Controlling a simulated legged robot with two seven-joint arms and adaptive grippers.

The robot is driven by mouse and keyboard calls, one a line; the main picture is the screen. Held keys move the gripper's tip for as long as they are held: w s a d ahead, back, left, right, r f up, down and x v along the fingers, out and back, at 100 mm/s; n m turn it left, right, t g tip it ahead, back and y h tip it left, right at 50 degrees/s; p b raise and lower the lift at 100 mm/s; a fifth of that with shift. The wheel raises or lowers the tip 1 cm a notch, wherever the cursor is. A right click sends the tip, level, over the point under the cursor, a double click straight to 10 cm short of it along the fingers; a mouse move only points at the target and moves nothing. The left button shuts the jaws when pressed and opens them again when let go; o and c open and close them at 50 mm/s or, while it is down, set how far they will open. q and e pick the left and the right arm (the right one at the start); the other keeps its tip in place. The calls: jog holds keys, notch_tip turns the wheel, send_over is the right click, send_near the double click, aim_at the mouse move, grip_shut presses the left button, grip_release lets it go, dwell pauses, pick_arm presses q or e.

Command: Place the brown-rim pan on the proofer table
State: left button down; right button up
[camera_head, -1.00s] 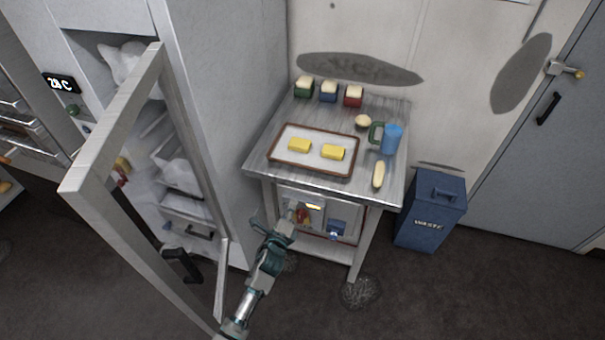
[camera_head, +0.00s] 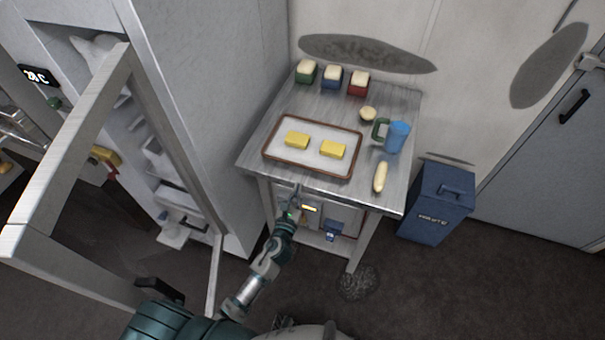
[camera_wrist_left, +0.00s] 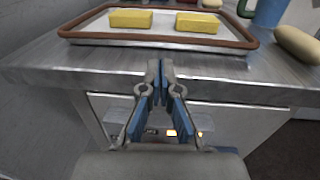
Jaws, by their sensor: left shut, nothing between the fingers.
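The brown-rim pan (camera_head: 268,155) lies flat on the metal proofer table (camera_head: 285,103), near its front left edge. Two yellow blocks (camera_head: 297,140) sit in it on a pale lining. The pan also shows at the top of the left wrist view (camera_wrist_left: 160,42). My left gripper (camera_head: 297,190) is in front of the table's front edge, below the pan and apart from it. In the left wrist view its fingers (camera_wrist_left: 160,68) are together with nothing between them. My right gripper is not in view.
A blue mug (camera_head: 397,137), a long pale roll (camera_head: 380,177), a round bun (camera_head: 368,114) and small coloured loaf tins (camera_head: 332,78) stand on the table. An open cabinet door (camera_head: 75,150) is at left. A blue waste bin (camera_head: 436,203) stands right.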

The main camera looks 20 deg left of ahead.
aim_at(303, 169)
pick_arm(q)
jog(key=w, duration=0.4)
jog(key=w+a, duration=0.1)
jog(key=w, duration=0.1)
jog(key=shift+w, duration=0.3)
jog(key=shift+d, duration=0.2)
jog(key=shift+w+r, duration=0.1)
jog(key=shift+w, duration=0.9)
jog(key=shift+a, duration=0.25)
